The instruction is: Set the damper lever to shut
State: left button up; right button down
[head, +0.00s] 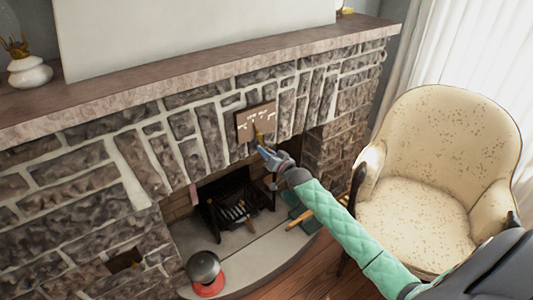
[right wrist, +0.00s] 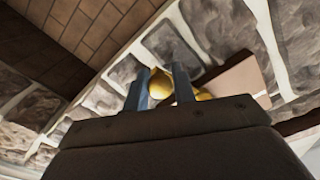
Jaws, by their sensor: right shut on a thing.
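The damper plate (head: 256,121) is a brown panel with light markings, set on the stone front of the fireplace above the opening. A golden damper lever (head: 258,133) sits at its lower middle. My right gripper (head: 262,150) reaches up to it from the lower right. In the right wrist view the lever's round golden knob (right wrist: 160,85) lies between the two fingers of my right gripper (right wrist: 161,88), which are shut on it. Part of the plate (right wrist: 240,80) shows behind. The markings are too small to read. My left gripper is not in view.
The firebox holds a dark grate (head: 238,205) with logs. A dark round pot on a red base (head: 205,273) stands on the hearth. A cream armchair (head: 440,165) stands at the right. The mantel (head: 190,80) runs above the plate.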

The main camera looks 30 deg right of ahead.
jog(key=shift+w+d+r+n, duration=0.15)
jog(key=shift+d+r+n, duration=0.25)
jog(key=shift+d+n, duration=0.35)
jog(key=shift+d+r+n, duration=0.3)
jog(key=shift+d+n, duration=0.2)
jog(key=shift+n, duration=0.55)
jog(key=shift+w+d+r+n+p, duration=0.15)
jog(key=shift+d+r+n+p, duration=0.3)
jog(key=shift+n, duration=0.55)
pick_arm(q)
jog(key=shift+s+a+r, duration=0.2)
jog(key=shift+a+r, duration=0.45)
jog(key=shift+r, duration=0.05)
pick_arm(e)
jog(key=shift+d, duration=0.1)
jog(key=shift+r, duration=0.15)
jog(key=c, duration=1.3)
grip_release()
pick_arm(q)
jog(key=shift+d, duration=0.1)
pick_arm(e)
jog(key=shift+o, duration=0.3)
